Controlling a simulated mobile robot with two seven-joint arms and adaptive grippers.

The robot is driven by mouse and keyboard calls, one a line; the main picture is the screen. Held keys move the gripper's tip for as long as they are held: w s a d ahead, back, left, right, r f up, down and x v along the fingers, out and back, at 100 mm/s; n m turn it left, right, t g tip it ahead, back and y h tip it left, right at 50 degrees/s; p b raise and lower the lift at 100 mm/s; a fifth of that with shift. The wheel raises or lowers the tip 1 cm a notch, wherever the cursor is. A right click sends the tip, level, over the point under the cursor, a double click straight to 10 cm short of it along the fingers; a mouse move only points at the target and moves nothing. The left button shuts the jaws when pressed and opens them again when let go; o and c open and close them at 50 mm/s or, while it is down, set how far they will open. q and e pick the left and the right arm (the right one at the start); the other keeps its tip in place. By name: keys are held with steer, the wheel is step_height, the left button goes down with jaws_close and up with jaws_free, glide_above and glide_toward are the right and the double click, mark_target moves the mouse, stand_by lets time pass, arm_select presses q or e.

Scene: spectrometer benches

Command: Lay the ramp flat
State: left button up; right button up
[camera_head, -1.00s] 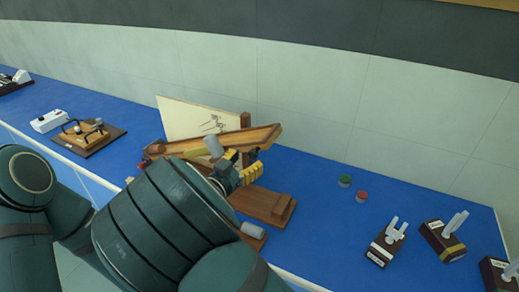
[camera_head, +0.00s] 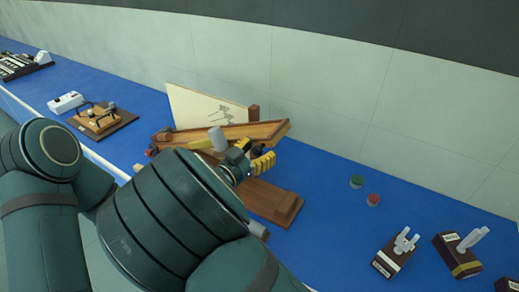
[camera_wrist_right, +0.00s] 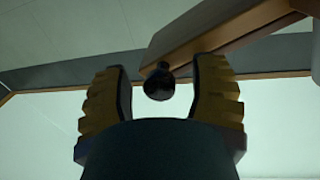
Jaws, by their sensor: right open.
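The ramp (camera_head: 245,132) is a long wooden channel above a wooden base (camera_head: 275,204). Its right end is raised well clear of the base, so it stands tilted. Its underside (camera_wrist_right: 215,30) shows at the top of the right wrist view, with a round black knob (camera_wrist_right: 159,84) at it. My right gripper (camera_head: 254,156) is just below the raised part of the ramp. In the right wrist view its yellow-padded fingers (camera_wrist_right: 160,80) are open, one on each side of the knob, with gaps visible. My left gripper is not in view.
A cream board (camera_head: 205,107) stands behind the ramp. Green (camera_head: 357,181) and red (camera_head: 373,200) small pots and dark blocks with white prongs (camera_head: 396,255) are to the right. A device with black handles (camera_head: 100,118) is left.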

jaws_close()
steer(key=s+d+f+m+b, duration=0.1)
steer(key=d+f+m+b, duration=0.1)
steer(key=f+b, duration=0.6)
steer(key=s+d+f+m+b, duration=0.2)
steer(key=f+b, duration=0.6)
steer(key=f, duration=0.5)
steer(key=shift+d, duration=0.15)
steer(key=shift+s, duration=0.1)
jaws_free()
steer(key=v, duration=0.7)
steer(key=shift+s, duration=0.2)
